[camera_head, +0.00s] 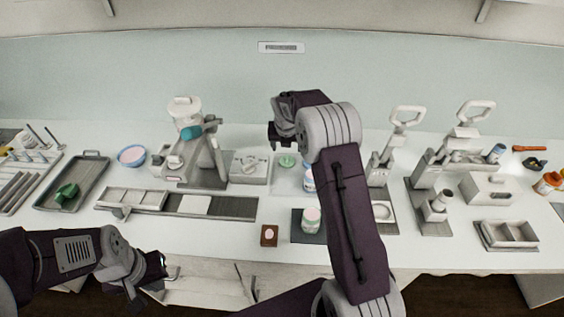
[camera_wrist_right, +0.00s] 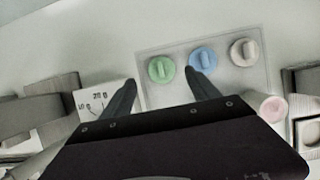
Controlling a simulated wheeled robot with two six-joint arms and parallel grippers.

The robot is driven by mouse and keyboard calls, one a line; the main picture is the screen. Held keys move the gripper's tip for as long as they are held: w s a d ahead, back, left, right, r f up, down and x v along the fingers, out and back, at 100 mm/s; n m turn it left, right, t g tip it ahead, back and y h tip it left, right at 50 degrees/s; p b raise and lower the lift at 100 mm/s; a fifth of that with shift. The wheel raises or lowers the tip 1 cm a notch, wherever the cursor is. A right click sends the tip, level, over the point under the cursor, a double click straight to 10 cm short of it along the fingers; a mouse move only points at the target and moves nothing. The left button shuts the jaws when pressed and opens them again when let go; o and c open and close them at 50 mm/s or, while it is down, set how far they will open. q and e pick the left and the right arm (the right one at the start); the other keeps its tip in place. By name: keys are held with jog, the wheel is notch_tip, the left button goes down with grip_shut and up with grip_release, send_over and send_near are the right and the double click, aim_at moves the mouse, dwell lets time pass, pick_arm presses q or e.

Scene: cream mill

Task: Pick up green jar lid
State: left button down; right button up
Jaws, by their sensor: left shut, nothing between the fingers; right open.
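The green jar lid (camera_wrist_right: 161,69) is round with a raised grip bar. In the right wrist view it lies at the left end of a row on a pale tray (camera_wrist_right: 185,98), beside a blue lid (camera_wrist_right: 203,58) and a whitish lid (camera_wrist_right: 243,51). The green lid also shows in the head view (camera_head: 287,161), just below my right gripper (camera_head: 283,142). My right gripper (camera_wrist_right: 160,78) is open and empty, with the green lid seen between its fingertips. My left gripper (camera_head: 162,280) is shut and empty, low at the counter's front edge.
A jar with a pinkish lid (camera_head: 311,219) stands on a dark mat in front of the tray. A white box with a dial (camera_head: 250,168) is left of the green lid. A press stand (camera_head: 381,165) is to the right, partly behind my right arm.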

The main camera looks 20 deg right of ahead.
aim_at(287, 156)
jog(key=f, duration=0.1)
jog(key=w+f, duration=0.1)
jog(key=f, duration=0.1)
jog(key=shift+w+a+f, duration=0.2)
jog(key=shift+w, duration=0.2)
jog(key=f, duration=0.1)
jog(key=d+f+p, duration=0.1)
jog(key=w+d+f, duration=0.1)
jog(key=f, duration=0.1)
jog(key=shift+w+a+f, duration=0.1)
jog(key=shift+w+f, duration=0.15)
jog(key=shift+f, duration=0.15)
jog(key=shift+s, duration=0.1)
jog(key=c, duration=1.2)
